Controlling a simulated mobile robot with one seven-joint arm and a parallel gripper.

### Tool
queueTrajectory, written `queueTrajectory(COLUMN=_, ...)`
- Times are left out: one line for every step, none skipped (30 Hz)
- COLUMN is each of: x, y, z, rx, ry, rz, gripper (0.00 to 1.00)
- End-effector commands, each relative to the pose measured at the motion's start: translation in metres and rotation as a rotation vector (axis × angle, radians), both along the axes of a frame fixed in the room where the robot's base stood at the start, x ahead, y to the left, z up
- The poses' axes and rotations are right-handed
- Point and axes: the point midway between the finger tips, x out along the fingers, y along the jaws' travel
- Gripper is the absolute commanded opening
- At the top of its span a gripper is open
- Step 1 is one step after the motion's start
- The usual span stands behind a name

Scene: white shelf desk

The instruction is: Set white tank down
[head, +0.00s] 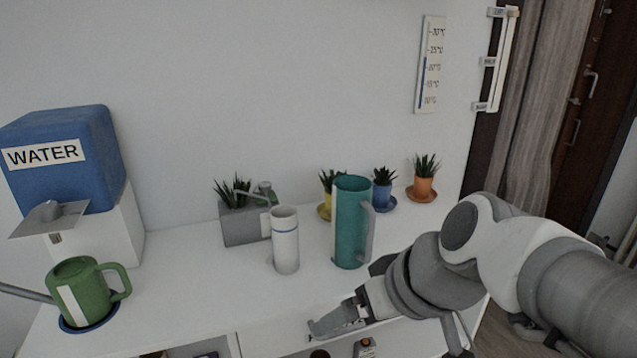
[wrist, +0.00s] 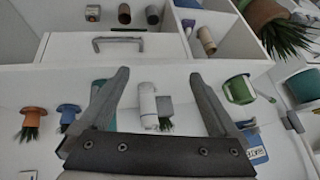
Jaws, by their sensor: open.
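The white tank (head: 285,240), a white cylinder with a thin blue band, stands upright on the white desktop in front of a grey planter. In the wrist view the white tank (wrist: 148,105) shows between my fingers but beyond them. My gripper (head: 335,326) is at the desk's front edge, to the right of and nearer than the tank. Its two fingers are spread wide in the wrist view (wrist: 159,76), with nothing held. The gripper and tank look apart.
A teal pitcher (head: 350,222) stands right of the tank. The grey planter (head: 243,226) is behind it. Blue (head: 382,193) and orange (head: 424,187) pots stand at the back right.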

Motion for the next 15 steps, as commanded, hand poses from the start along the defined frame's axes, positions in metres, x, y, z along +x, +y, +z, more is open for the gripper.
queueTrajectory(x=-0.009, y=-0.011, z=0.000, rx=-0.041, ry=0.011, rz=-0.056, gripper=0.97)
queueTrajectory(x=-0.013, y=-0.018, z=-0.001, rx=-0.065, ry=0.018, rz=-0.091, gripper=0.97)
queueTrajectory(x=-0.018, y=-0.027, z=-0.001, rx=-0.094, ry=0.022, rz=-0.138, gripper=0.97)
queueTrajectory(x=-0.021, y=-0.033, z=-0.001, rx=-0.113, ry=0.025, rz=-0.172, gripper=0.97)
queueTrajectory(x=-0.024, y=-0.039, z=-0.001, rx=-0.130, ry=0.026, rz=-0.204, gripper=0.97)
queueTrajectory(x=-0.027, y=-0.046, z=0.000, rx=-0.151, ry=0.026, rz=-0.242, gripper=0.97)
queueTrajectory(x=-0.029, y=-0.051, z=0.000, rx=-0.165, ry=0.024, rz=-0.269, gripper=0.97)
queueTrajectory(x=-0.031, y=-0.055, z=0.001, rx=-0.177, ry=0.022, rz=-0.291, gripper=0.97)
queueTrajectory(x=-0.033, y=-0.059, z=0.001, rx=-0.189, ry=0.021, rz=-0.316, gripper=0.97)
queueTrajectory(x=-0.034, y=-0.062, z=0.002, rx=-0.195, ry=0.018, rz=-0.332, gripper=0.97)
queueTrajectory(x=-0.035, y=-0.064, z=0.002, rx=-0.201, ry=0.017, rz=-0.343, gripper=0.97)
queueTrajectory(x=-0.035, y=-0.066, z=0.002, rx=-0.205, ry=0.016, rz=-0.354, gripper=0.97)
queueTrajectory(x=-0.036, y=-0.067, z=0.002, rx=-0.208, ry=0.015, rz=-0.359, gripper=0.97)
queueTrajectory(x=-0.036, y=-0.068, z=0.002, rx=-0.209, ry=0.015, rz=-0.363, gripper=0.97)
queueTrajectory(x=-0.036, y=-0.068, z=0.002, rx=-0.209, ry=0.016, rz=-0.365, gripper=0.97)
